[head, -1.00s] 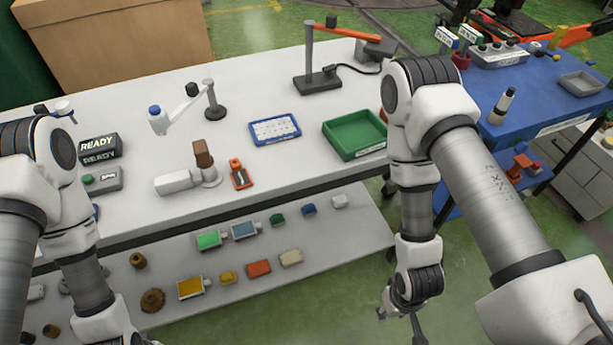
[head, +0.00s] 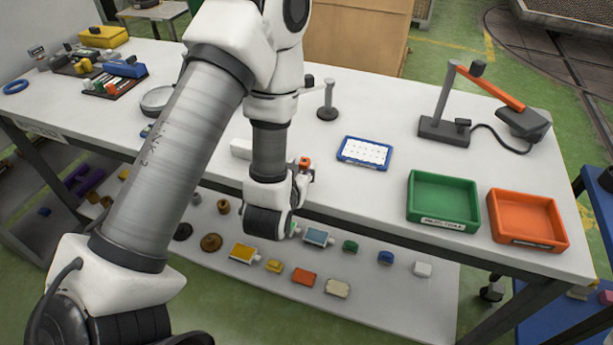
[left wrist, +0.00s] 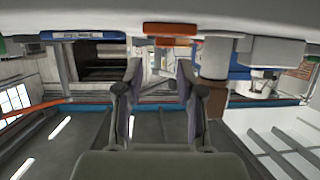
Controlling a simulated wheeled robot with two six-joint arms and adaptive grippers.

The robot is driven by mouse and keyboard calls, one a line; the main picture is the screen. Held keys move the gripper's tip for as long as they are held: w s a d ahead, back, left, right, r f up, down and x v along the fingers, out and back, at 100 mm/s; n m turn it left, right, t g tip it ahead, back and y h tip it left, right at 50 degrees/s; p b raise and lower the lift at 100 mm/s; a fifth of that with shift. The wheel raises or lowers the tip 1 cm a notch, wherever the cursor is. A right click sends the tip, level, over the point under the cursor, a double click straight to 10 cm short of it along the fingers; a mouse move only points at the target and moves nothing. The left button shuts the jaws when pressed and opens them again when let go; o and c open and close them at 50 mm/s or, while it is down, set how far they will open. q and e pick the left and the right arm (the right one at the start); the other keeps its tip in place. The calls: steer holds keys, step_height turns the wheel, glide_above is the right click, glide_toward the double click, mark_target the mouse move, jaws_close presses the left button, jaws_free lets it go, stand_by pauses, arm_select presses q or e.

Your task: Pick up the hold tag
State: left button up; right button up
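The hold tag appears to be the small orange-red piece (head: 304,162) on the white table near its front edge, partly hidden by my left arm in the head view. An orange piece, seemingly the same one, shows at the top middle of the left wrist view (left wrist: 170,29). My left gripper (head: 302,180) is beside the tag at the front of the table, mostly hidden behind my wrist. In the left wrist view its two fingers (left wrist: 160,95) stand apart with nothing between them. My right gripper is not in view.
A blue-rimmed card (head: 364,152) lies right of the tag. A green tray (head: 443,200) and an orange tray (head: 527,218) stand farther right. A post with an orange arm (head: 470,100) is behind. A lower shelf (head: 400,300) holds several small parts. Bare tabletop lies around the card.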

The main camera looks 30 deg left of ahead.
mark_target(304, 162)
arm_select(q)
steer(key=shift+s+a+f+b, duration=0.15)
steer(key=shift+f+b, duration=0.3)
steer(key=shift+b, duration=0.65)
steer(key=shift+b+x, duration=0.45)
steer(key=shift+x, duration=0.6)
steer(key=p+x, duration=0.1)
steer(key=x, duration=0.2)
steer(key=shift+a+r, duration=0.15)
steer(key=shift+a, duration=0.05)
steer(key=shift+w+f, duration=0.25)
steer(key=shift+w, duration=0.05)
steer(key=shift+r, duration=0.1)
steer(key=c, duration=0.6)
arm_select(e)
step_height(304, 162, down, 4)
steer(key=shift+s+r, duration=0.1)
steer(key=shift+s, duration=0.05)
